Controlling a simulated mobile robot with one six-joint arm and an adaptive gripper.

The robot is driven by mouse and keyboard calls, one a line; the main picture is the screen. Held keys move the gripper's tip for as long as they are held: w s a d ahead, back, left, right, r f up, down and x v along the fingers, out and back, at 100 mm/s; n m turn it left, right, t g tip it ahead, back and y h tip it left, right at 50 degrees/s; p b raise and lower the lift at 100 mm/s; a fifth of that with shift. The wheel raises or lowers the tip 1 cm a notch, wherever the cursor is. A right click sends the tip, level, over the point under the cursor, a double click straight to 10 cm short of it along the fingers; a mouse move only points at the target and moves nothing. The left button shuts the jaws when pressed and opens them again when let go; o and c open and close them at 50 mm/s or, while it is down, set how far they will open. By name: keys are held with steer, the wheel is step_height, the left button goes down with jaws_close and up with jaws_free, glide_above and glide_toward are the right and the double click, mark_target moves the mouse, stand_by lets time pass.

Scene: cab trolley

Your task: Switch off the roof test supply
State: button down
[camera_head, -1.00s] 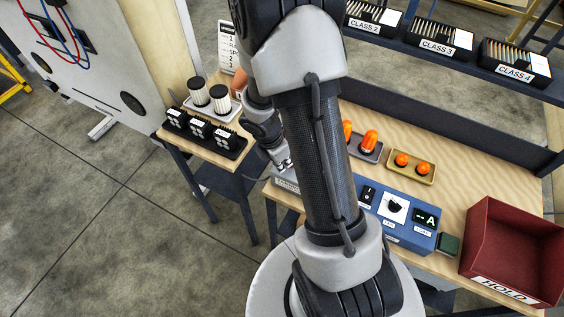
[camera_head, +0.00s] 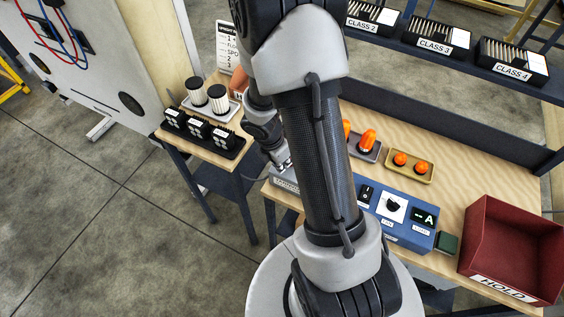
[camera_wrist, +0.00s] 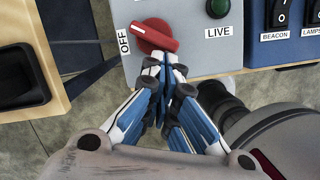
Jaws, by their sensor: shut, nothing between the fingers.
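The roof test supply is a grey box (camera_wrist: 192,60) with a red rotary handle (camera_wrist: 155,36), an OFF label (camera_wrist: 124,41) on the left and a LIVE label (camera_wrist: 217,32) on the right. The handle lies nearly crosswise, its right end a little lower. A dark green lamp (camera_wrist: 218,8) sits above LIVE; I cannot tell whether it is lit. My gripper (camera_wrist: 168,64) is shut and empty, its tips just below the handle's right part. I cannot tell if they touch. In the head view the box (camera_head: 285,181) is mostly hidden behind my arm.
A blue panel (camera_head: 391,231) with switches stands right of the grey box. A maroon HOLD bin (camera_head: 510,240) is farther right. Trays with orange lamps (camera_head: 368,140) lie behind. A small side table (camera_head: 182,144) with black blocks stands left, across a floor gap.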

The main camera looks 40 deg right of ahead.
steer(key=shift+s+d+n+t, duration=0.2)
steer(key=shift+s+n+t, duration=0.15)
steer(key=shift+n, duration=0.85)
stand_by(0.7)
steer(key=shift+w+d+r+p, duration=0.1)
steer(key=shift+w+d+p, duration=0.35)
steer(key=shift+w, duration=0.05)
stand_by(0.4)
